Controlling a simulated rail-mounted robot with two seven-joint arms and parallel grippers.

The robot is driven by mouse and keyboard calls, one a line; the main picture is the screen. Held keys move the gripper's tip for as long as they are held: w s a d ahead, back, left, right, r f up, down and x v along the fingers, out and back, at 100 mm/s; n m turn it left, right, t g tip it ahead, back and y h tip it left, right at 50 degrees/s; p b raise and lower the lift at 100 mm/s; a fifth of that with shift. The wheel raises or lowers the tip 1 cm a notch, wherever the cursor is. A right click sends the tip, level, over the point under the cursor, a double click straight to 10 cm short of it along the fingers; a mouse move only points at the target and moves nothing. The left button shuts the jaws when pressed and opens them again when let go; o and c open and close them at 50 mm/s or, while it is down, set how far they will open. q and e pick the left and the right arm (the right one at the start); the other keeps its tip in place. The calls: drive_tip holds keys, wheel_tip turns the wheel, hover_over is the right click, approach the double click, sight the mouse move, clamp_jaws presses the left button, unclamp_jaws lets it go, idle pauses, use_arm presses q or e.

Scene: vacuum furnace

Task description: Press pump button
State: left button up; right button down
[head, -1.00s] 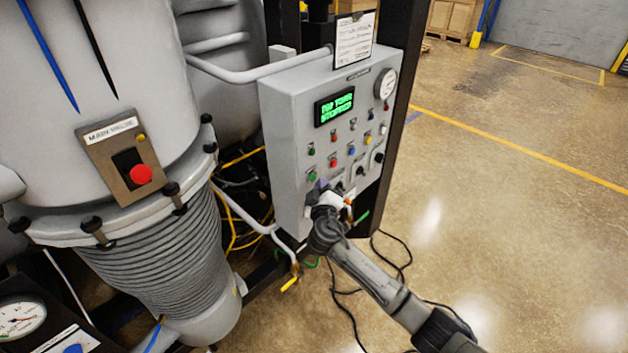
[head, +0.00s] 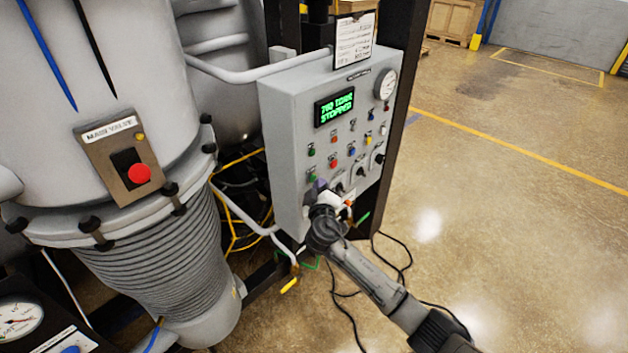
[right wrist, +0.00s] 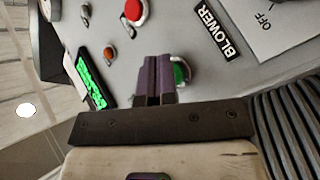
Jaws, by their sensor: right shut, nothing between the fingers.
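The grey control panel (head: 290,150) carries several coloured buttons and knobs; its green display (head: 335,107) reads "760 TORR STOPPED". My right gripper (head: 319,186) is at the panel's lower left, shut and empty, with its purple fingertips pointing at the panel. In the right wrist view, the shut fingers (right wrist: 155,80) are in front of a green button (right wrist: 182,72) and partly hide it. I cannot tell whether they touch it. A "BLOWER" label (right wrist: 215,42) is beside that button. Pump lettering is not readable. My left gripper is not in view.
A main valve box (head: 125,155) with a red button is on the large grey vessel to the left. A pipe (head: 260,72) runs to the panel. Cables (head: 340,290) lie on the floor below. The floor at right is open.

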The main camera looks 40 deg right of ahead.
drive_tip(key=shift+w, duration=0.1)
idle(0.3)
drive_tip(key=shift+s, duration=0.2)
drive_tip(key=shift+s+d, duration=0.15)
drive_tip(key=shift+s, duration=0.4)
drive_tip(key=s, duration=0.1)
drive_tip(key=s+p, duration=0.1)
drive_tip(key=s, duration=0.1)
drive_tip(key=s+d+p, duration=0.1)
drive_tip(key=s, duration=0.1)
idle(0.4)
idle(0.4)
